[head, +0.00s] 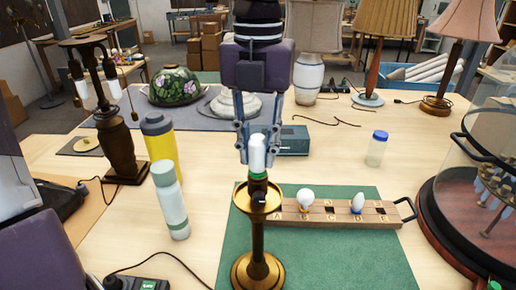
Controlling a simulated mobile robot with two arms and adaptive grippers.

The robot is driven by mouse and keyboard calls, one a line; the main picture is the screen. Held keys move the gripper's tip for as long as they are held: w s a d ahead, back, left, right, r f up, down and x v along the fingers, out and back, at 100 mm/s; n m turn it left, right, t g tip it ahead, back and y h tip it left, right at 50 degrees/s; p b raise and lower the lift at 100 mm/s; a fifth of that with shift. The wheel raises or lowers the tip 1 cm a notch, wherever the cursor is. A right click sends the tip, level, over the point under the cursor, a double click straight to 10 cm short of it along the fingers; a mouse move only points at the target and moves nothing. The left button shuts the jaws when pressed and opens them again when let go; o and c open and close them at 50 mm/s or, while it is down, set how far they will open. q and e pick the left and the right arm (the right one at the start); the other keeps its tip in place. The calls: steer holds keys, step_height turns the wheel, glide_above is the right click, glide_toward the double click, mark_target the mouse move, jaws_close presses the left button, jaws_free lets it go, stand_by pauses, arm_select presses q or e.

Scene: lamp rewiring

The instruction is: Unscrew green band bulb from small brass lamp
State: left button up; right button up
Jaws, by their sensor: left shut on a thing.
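The small brass lamp (258,240) stands upright on the green mat (350,255), with a round brass dish partway up its stem. The white green band bulb (258,158) sits upright at the top of the lamp, its green ring just above the dark socket. My left gripper (258,150) comes down from above and is shut on the bulb, one finger on each side. I cannot tell how far the bulb's base sits in the socket. My right gripper is not in view.
A wooden rack (337,218) with two white bulbs lies right of the lamp. A pale green-capped bottle (172,205) and a yellow bottle (160,145) stand left. A glass-domed case (490,160) stands at the right edge. A black power strip (140,284) lies at the front left.

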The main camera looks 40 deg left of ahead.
arm_select(q)
steer(key=n, duration=0.7)
steer(key=shift+n+b, duration=0.4)
steer(key=shift+r, duration=0.1)
steer(key=shift+n, duration=0.3)
steer(key=n, duration=0.3)
steer(key=shift+n, duration=0.3)
steer(key=n, duration=0.4)
